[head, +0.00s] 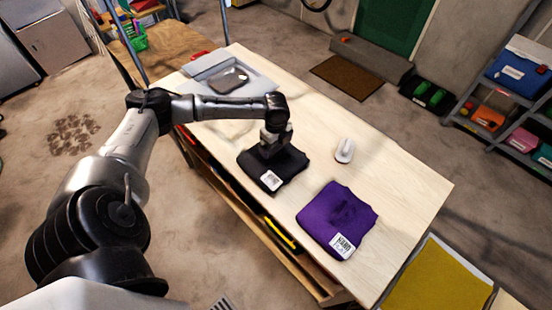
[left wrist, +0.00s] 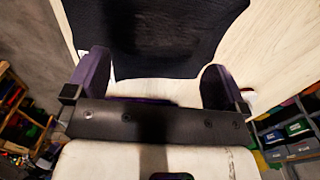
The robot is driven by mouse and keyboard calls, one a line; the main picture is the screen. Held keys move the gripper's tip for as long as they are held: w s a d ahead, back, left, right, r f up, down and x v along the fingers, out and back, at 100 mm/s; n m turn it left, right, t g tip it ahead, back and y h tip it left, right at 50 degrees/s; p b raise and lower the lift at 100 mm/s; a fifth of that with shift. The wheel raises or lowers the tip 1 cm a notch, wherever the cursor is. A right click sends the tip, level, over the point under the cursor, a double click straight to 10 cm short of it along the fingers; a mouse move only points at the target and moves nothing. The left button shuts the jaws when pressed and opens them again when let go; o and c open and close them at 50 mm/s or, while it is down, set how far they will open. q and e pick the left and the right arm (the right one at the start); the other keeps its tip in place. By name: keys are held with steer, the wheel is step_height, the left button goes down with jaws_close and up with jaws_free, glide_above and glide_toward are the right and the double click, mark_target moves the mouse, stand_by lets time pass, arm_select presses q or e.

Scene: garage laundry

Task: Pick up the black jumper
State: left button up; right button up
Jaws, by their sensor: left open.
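The black jumper (head: 290,167) lies folded flat on the wooden table, with a white label near its front corner. My left gripper (head: 273,147) is directly above its far part, pointing down. In the left wrist view the black jumper (left wrist: 150,38) fills the top middle, and my left gripper (left wrist: 155,82) shows its two fingers wide apart, with cloth in the space beyond them. No cloth is pinched. I cannot tell whether the fingertips touch the jumper. My right gripper is not in view.
A folded purple garment (head: 338,215) with a white label lies to the right on the table (head: 400,175). A grey tray (head: 250,84) with a dark item sits at the far left end. The table's right end is bare.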

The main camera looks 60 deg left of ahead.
mark_target(276, 151)
arm_select(q)
step_height(276, 151, down, 4)
steer(key=shift+d+f, duration=0.1)
steer(key=shift+c, duration=0.4)
steer(key=c, duration=1.1)
steer(key=shift+r, duration=0.2)
